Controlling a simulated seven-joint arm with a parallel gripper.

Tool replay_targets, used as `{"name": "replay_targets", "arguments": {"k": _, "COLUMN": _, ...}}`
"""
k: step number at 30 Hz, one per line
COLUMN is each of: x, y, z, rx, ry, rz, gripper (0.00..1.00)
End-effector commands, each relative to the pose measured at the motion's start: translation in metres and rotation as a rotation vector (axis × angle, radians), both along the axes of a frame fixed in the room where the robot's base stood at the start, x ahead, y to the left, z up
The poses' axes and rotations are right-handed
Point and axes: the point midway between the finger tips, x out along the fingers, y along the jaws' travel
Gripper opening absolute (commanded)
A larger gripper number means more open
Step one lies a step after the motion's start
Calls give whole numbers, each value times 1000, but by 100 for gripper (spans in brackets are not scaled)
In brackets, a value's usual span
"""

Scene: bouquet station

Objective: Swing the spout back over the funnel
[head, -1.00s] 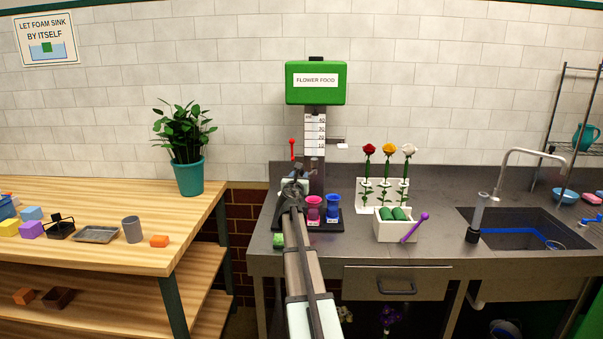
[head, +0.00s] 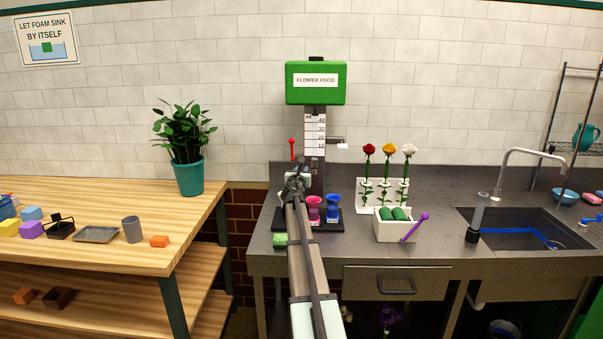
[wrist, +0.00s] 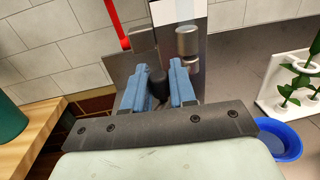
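The green flower food dispenser (head: 315,83) stands on the counter against the wall, with a scale column below it. My gripper (head: 293,181) is low in front of that column. In the wrist view, a dark knob (wrist: 157,82) sits between my gripper's blue fingers (wrist: 159,88). The fingers lie close on both sides of it; whether they press on it is unclear. A metal cylinder (wrist: 187,44), perhaps the spout, shows just beyond the right finger. A pink funnel-like cup (head: 314,208) and a blue one (head: 333,207) stand right of my gripper. My arm hides part of the dispenser base.
A red lever (wrist: 117,25) rises left of the column. A white rack with three roses (head: 382,193) and a white box with green rolls (head: 394,229) stand to the right. A potted plant (head: 188,148) is on the wooden table.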

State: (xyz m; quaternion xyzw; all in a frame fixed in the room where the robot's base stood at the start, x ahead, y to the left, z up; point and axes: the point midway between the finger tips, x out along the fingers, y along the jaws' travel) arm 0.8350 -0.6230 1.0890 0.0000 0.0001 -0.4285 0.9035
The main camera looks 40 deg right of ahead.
Motion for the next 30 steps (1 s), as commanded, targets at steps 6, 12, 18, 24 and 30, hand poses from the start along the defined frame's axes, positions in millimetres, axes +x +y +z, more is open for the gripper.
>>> {"name": "replay_targets", "arguments": {"k": 6, "x": 0, "y": 0, "z": 0, "rx": 0, "ry": 0, "rz": 0, "gripper": 0}}
{"name": "replay_targets", "arguments": {"k": 12, "x": 0, "y": 0, "z": 0, "rx": 0, "ry": 0, "rz": 0, "gripper": 0}}
{"name": "replay_targets", "arguments": {"k": 18, "x": 1, "y": 0, "z": 0, "rx": -1, "ry": 1, "rz": -3, "gripper": 0}}
{"name": "replay_targets", "arguments": {"k": 24, "x": 5, "y": 1, "z": 0, "rx": 0, "ry": 0, "rz": -40, "gripper": 0}}
{"name": "replay_targets", "arguments": {"k": 30, "x": 15, "y": 1, "z": 0, "rx": -1, "ry": 0, "rz": -134, "gripper": 0}}
